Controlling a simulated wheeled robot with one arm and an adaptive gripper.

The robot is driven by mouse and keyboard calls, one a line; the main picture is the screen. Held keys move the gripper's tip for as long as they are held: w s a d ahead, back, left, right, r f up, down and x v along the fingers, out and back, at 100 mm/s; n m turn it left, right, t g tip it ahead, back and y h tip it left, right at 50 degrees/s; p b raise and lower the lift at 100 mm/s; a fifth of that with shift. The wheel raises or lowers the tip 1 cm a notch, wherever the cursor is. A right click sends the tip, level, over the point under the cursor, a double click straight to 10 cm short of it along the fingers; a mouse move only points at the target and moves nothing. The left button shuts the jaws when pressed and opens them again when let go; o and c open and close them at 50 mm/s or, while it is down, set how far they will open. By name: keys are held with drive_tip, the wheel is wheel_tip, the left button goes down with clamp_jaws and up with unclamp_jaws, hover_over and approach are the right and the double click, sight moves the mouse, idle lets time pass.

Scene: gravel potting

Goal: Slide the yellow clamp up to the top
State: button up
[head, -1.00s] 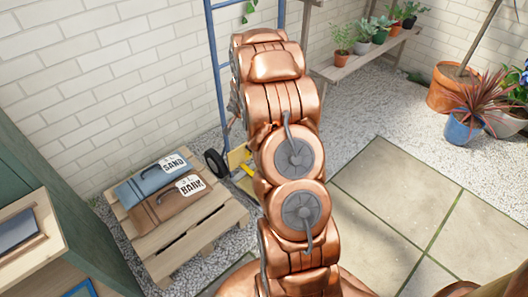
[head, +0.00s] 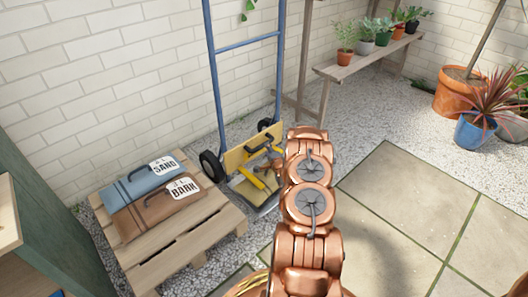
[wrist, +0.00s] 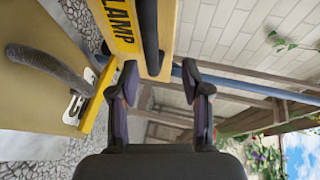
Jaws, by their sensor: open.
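The yellow clamp (wrist: 130,22), with part of its "CLAMP" lettering showing, is at the top of the wrist view, with a dark bar (wrist: 148,35) along it. My gripper (wrist: 160,85) is open and empty, its two dark fingers pointing toward the clamp's near end. The left finger looks close to the dark bar; I cannot tell whether they touch. In the head view, yellow parts (head: 250,179) show low on the blue hand truck (head: 217,90), beside my gripper (head: 258,160), which is small and partly hidden there.
A tan board (wrist: 35,95) with a dark handle (wrist: 50,66) lies left in the wrist view. In the head view, a pallet (head: 178,255) with sand (head: 140,185) and bark (head: 155,215) bags stands left of the truck. A plant bench (head: 350,62) stands behind. Paving at right is clear.

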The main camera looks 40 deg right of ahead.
drive_tip(key=shift+s+d+f, duration=0.15)
drive_tip(key=shift+s+f, duration=0.1)
drive_tip(key=shift+f, duration=0.55)
drive_tip(key=shift+b+x, duration=1.65)
drive_tip(key=shift+x, duration=2.2)
drive_tip(key=shift+r, duration=0.15)
drive_tip(key=shift+c, duration=0.3)
clamp_jaws()
